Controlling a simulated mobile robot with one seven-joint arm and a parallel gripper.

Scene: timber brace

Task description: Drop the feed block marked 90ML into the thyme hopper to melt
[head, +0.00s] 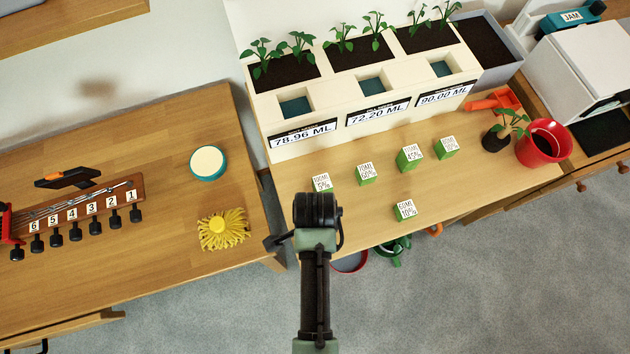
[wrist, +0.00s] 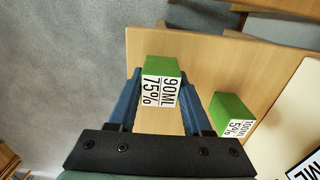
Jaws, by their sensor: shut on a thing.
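In the wrist view the green feed block marked 90ML and 75% (wrist: 161,90) sits between the blue fingers of my gripper (wrist: 160,80), which is shut on it. I cannot tell whether it still touches the bench. In the head view my arm hides the block and fingertips. The cream planter (head: 350,75) has three square teal-floored hoppers: left (head: 296,106), middle (head: 371,84) and right (head: 441,68). Their displays read 78.96 ML (head: 303,133), 72.20 ML (head: 378,110) and 90.00 ML (head: 444,93). The small name lines are too small to read, so I cannot tell which is thyme.
Other green blocks stand on the bench: 100ML 5% (head: 322,183), beside my gripper, and several more (head: 367,174) to the right. A red pot (head: 542,144), a small plant (head: 503,134) and an orange tool (head: 493,100) stand at right. A gap separates the left table (head: 150,230).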

